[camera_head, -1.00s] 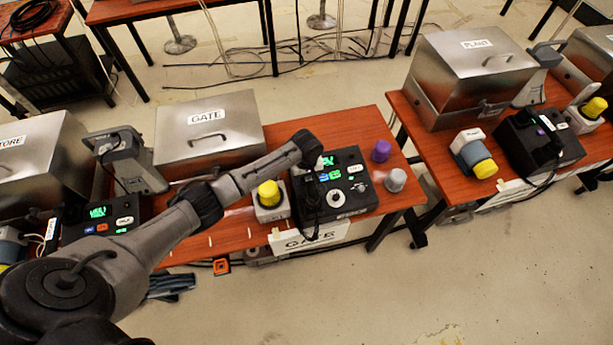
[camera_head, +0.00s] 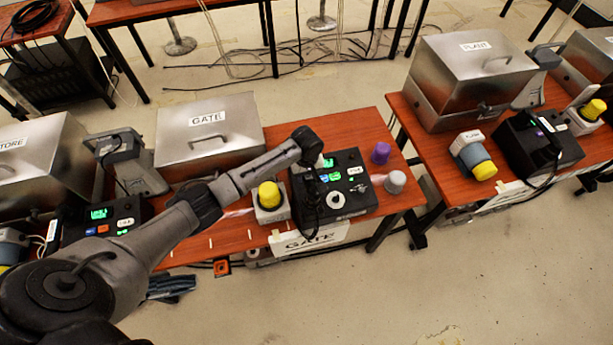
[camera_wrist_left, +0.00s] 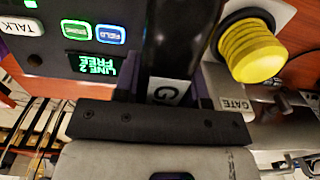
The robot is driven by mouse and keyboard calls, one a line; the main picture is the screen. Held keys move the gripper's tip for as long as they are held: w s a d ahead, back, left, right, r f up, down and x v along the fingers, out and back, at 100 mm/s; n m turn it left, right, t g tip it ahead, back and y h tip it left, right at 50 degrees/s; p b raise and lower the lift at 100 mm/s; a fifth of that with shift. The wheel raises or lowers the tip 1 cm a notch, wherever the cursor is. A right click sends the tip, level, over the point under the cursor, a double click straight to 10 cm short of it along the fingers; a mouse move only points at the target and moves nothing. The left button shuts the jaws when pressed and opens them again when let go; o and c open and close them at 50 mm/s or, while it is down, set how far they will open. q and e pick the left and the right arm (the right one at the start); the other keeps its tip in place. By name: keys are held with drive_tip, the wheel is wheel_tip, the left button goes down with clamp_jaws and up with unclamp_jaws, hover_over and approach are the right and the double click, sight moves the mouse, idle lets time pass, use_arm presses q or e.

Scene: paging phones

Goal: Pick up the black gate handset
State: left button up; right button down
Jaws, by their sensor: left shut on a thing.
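The gate phone (camera_head: 348,190) is a black box with lit green displays and buttons on the red-brown table under the GATE sign. The black gate handset (camera_head: 308,196) is at its left side, partly hidden by my left arm. In the left wrist view the handset (camera_wrist_left: 183,42) runs up between the fingers of my left gripper (camera_wrist_left: 168,88), with a white label marked G. The gripper is shut on it. I cannot tell whether the handset is clear of the phone. My right gripper is not in view.
A yellow button on a grey base (camera_head: 269,196) stands close left of the phone; it also shows in the left wrist view (camera_wrist_left: 252,48). A steel GATE box (camera_head: 209,135) is behind my arm.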

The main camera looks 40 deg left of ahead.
use_arm(q)
wheel_tip(320, 180, up, 2)
drive_tip(key=shift+r, duration=0.15)
drive_tip(key=d+r+p, duration=0.1)
drive_tip(key=d+r, duration=0.5)
drive_tip(key=d, duration=0.5)
drive_tip(key=shift+d+r, duration=0.2)
drive_tip(key=shift+d, duration=0.1)
drive_tip(key=shift+w, duration=0.1)
